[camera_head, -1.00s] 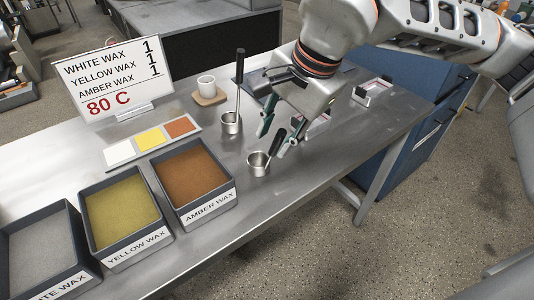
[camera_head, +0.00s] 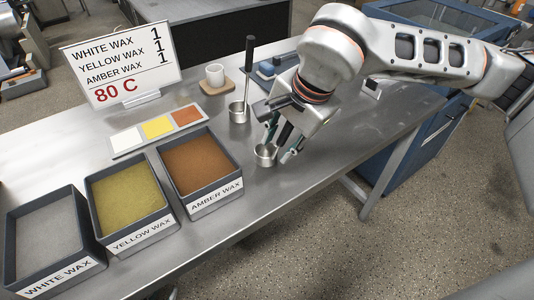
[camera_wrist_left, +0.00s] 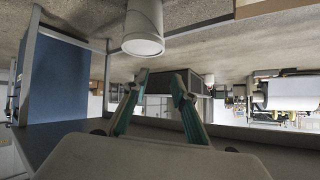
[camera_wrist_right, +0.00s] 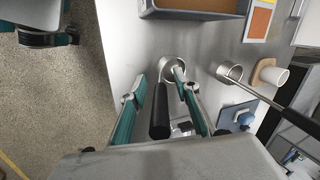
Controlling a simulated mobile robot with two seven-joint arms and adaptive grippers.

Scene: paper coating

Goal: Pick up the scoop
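The scoop (camera_head: 265,155) is a small metal cup with a black handle, standing on the steel table near its front edge. In the right wrist view its cup (camera_wrist_right: 172,66) is just ahead of the fingertips. Its black handle (camera_wrist_right: 160,112) rises between the fingers. My right gripper (camera_wrist_right: 163,84) is open around the handle, with gaps visible on both sides; it also shows in the head view (camera_head: 281,146), coming down from the right and partly hiding the scoop. My left gripper (camera_wrist_left: 160,80) is open and empty in the left wrist view, away from the table.
A long-handled ladle (camera_head: 238,112) stands close by at the back left. White (camera_head: 62,275), yellow (camera_head: 140,243) and amber wax trays (camera_head: 217,198) line the left side. A white cup (camera_head: 215,75) and sign (camera_head: 120,68) stand behind. Table right of the scoop is clear.

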